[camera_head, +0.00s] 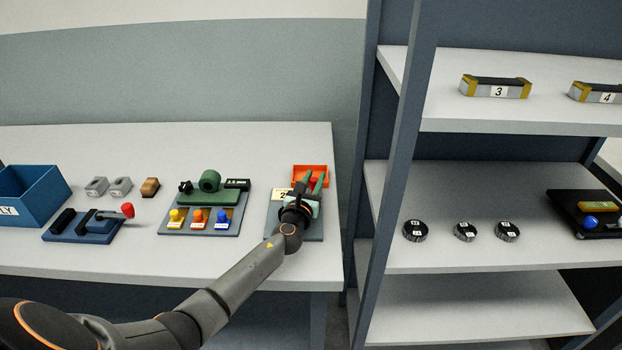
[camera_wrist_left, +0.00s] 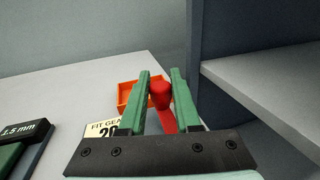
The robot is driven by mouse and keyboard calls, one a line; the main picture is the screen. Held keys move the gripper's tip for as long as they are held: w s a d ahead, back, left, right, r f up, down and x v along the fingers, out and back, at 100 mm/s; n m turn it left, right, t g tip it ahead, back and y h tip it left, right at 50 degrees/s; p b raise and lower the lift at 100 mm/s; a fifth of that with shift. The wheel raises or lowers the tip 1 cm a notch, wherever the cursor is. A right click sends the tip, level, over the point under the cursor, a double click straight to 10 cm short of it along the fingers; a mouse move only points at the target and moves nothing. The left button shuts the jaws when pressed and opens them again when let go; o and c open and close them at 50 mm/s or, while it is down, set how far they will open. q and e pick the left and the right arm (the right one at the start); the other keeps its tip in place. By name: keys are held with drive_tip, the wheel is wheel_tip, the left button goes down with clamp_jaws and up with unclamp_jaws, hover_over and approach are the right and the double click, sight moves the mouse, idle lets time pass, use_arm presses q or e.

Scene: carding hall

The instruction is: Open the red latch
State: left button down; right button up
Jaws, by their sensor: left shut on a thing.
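The red latch (camera_wrist_left: 161,96), a red knob on a red bar, sits between the green fingers of my left gripper (camera_wrist_left: 161,74) in the left wrist view. The gripper is shut on it. In the head view my left gripper (camera_head: 310,183) is over the grey board at the table's right end, and only a little of the red latch (camera_head: 313,181) shows between its fingers. The latch's base is hidden by the gripper. My right gripper is not in view.
An orange tray (camera_head: 300,170) lies just behind the gripper, beside a partly covered label plate (camera_wrist_left: 103,128). A board with a green fixture (camera_head: 208,198) is to the left, then a blue fixture with a red-knobbed lever (camera_head: 128,210). A shelf post (camera_head: 395,170) stands close right.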

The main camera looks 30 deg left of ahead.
use_arm(q)
drive_tip(key=c, duration=0.6)
unclamp_jaws()
drive_tip(key=shift+s+d, duration=0.2)
drive_tip(key=shift+s, duration=0.35)
drive_tip(key=p+v, duration=0.1)
drive_tip(key=v, duration=1)
drive_tip(key=shift+s+p, duration=0.2)
drive_tip(key=shift+p, duration=0.1)
